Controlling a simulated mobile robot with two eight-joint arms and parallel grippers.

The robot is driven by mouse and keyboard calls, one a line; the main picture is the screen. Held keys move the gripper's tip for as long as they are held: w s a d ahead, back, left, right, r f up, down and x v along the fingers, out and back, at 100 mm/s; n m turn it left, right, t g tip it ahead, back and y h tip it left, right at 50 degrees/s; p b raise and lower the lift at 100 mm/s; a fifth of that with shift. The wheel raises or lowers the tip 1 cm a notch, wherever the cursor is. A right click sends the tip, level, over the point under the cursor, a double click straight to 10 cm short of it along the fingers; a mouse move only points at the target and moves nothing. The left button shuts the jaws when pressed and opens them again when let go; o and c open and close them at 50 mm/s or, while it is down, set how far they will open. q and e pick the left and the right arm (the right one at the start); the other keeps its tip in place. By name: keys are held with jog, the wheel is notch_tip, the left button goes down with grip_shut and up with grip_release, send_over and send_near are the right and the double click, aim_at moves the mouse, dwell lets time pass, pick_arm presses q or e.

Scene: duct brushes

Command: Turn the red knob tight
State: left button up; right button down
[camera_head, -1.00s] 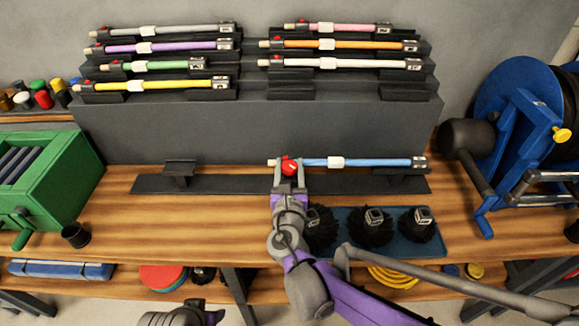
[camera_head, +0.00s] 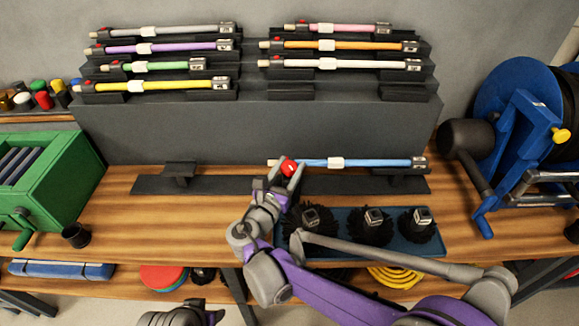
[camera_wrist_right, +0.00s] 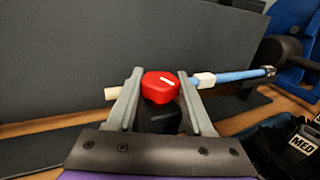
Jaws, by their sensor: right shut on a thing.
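The red knob (camera_head: 288,167) sits near the left end of the blue rod (camera_head: 375,163), which lies level on a dark stand at the front of the bench. My right gripper (camera_head: 288,172) is shut on the knob. In the right wrist view the red knob (camera_wrist_right: 160,87) is between the two grey fingers (camera_wrist_right: 157,92), its white mark tilted slightly. The rod's pale end (camera_wrist_right: 112,93) shows left of the fingers, and the blue part (camera_wrist_right: 235,76) runs right. My left gripper (camera_head: 185,315) is low at the bottom edge, partly cut off, and its jaws are unclear.
A blue tray (camera_head: 440,249) with black brushes (camera_head: 372,228) lies close to my right arm. A dark stepped rack (camera_head: 260,135) with several coloured rods stands behind. A green box (camera_head: 62,175) is at left, a blue reel (camera_head: 530,110) at right.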

jog(key=shift+m+g+h+p, duration=0.2)
jog(key=shift+m+g+h, duration=0.85)
jog(key=shift+h, duration=0.4)
jog(key=shift+m+g+h+p, duration=0.15)
jog(key=shift+m+g+h, duration=0.7)
jog(key=shift+m+h, duration=0.45)
jog(key=shift+h, duration=0.25)
jog(key=shift+c, duration=1.5)
grip_release()
